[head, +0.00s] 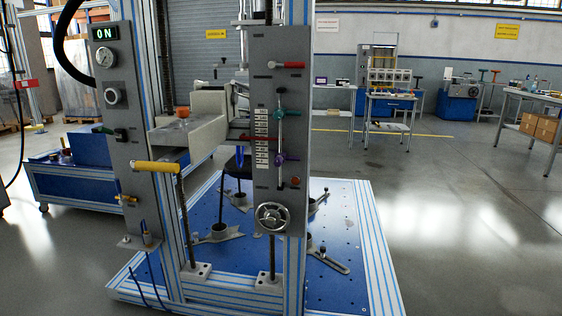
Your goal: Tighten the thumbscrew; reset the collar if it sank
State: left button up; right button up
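A grey upright panel (264,200) on the test rig carries a slim vertical rod (282,135) beside a white numbered scale (261,136). Which of these is the thumbscrew, and which part is the collar, I cannot tell for certain. Neither of my grippers is in view.
A handwheel (272,217) is low on the panel. The left panel (116,90) has an "ON" display (104,33), gauges and a yellow-handled bar (155,167). The blue base plate (335,215) juts out at floor level. Open floor (465,245) lies right.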

aim_at(277, 162)
jog(key=u, duration=0.35)
jog(key=i+l+u, duration=0.1)
jog(key=l+u, duration=0.7)
jog(key=l, duration=0.15)
jog(key=l+u, duration=0.15)
jog(key=l, duration=0.4)
jog(key=k+l+u, duration=0.15)
jog(key=l, duration=0.4)
jog(key=i, duration=0.05)
